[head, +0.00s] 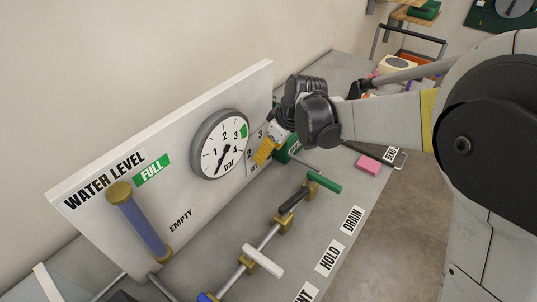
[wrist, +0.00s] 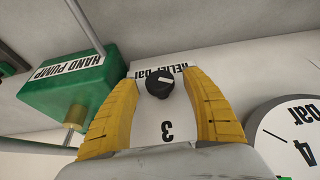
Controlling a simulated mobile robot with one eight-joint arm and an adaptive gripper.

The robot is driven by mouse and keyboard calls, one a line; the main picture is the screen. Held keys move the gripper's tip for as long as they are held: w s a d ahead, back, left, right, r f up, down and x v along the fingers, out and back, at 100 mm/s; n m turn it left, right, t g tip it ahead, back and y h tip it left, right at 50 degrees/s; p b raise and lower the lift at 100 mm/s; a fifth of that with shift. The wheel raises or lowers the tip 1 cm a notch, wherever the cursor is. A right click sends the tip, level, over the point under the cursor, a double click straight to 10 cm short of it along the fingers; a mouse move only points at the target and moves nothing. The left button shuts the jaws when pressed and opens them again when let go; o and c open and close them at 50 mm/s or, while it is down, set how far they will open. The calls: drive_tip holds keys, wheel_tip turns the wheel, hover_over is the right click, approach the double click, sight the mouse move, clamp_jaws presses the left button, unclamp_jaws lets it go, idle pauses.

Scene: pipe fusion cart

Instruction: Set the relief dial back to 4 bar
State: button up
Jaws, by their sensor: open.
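My gripper (wrist: 161,86) is open, with one yellow finger on each side of the knob and visible gaps between. In the head view my gripper (head: 265,150) is at the panel, right of the gauge, and hides the knob. The plate's 4 is not visible.
The round pressure gauge (head: 221,145) is close left of my gripper, its needle pointing down. The green hand pump (wrist: 70,85) is on the other side. Valve handles (head: 293,200) stand in front. A pink block (head: 368,165) lies on the cart top.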

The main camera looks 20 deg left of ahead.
drive_tip(key=shift+a+f, duration=0.15)
drive_tip(key=shift+f, duration=0.15)
drive_tip(key=c, duration=1.2)
drive_tip(key=shift+w, duration=0.1)
drive_tip(key=m+g+y, duration=0.1)
drive_tip(key=g+y, duration=0.1)
drive_tip(key=g, duration=0.2)
drive_tip(key=shift+w, duration=0.15)
drive_tip(key=shift+m+g+y+b, duration=0.6)
drive_tip(key=shift+g+y, duration=0.3)
drive_tip(key=shift+g, duration=0.7)
